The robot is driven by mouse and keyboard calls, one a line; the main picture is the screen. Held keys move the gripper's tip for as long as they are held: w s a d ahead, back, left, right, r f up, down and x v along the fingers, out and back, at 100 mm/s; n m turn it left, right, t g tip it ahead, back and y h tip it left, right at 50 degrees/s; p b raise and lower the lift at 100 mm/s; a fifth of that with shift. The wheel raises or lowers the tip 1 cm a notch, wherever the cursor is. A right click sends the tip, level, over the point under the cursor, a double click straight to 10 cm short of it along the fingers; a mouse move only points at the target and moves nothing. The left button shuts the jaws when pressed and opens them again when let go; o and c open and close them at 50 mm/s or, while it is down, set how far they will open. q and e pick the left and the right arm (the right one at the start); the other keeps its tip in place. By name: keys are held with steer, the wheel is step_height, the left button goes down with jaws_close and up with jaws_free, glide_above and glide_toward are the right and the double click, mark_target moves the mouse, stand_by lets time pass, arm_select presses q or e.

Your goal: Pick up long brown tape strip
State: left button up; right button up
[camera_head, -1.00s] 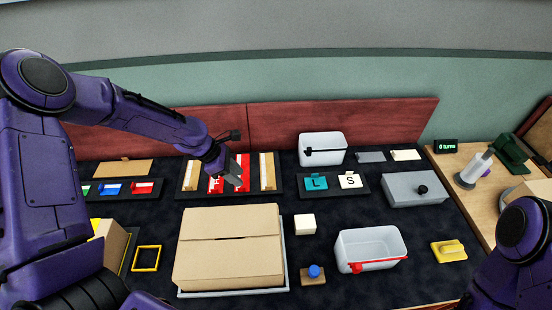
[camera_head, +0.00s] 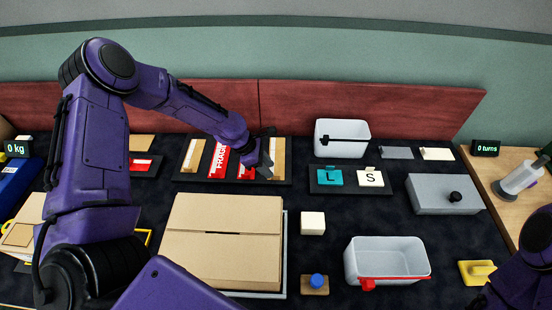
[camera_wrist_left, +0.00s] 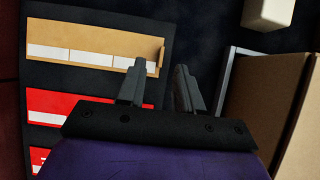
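A long brown tape strip (camera_head: 279,152) lies at the right end of a dark tray (camera_head: 232,181) at the back. In the left wrist view the brown strip (camera_wrist_left: 85,43) has white segments and a raised tab at its right end. My left gripper (camera_head: 266,172) is just left of this strip in the head view. In the wrist view its two fingers (camera_wrist_left: 159,76) are apart with nothing between them, near the tab end. Red strips (camera_head: 219,160) and another brown strip (camera_head: 193,154) share the tray. My right gripper is out of view.
A large cardboard box (camera_head: 222,242) stands in front of the tray. A white cube (camera_head: 313,223) and a black tray with L and S cards (camera_head: 349,189) are to the right. Dark table surface is free between the strip tray and the card tray.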

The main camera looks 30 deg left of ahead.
arm_select(q)
steer(key=x, duration=0.4)
steer(key=shift+d, duration=0.1)
steer(key=shift+s, duration=0.1)
jaws_close()
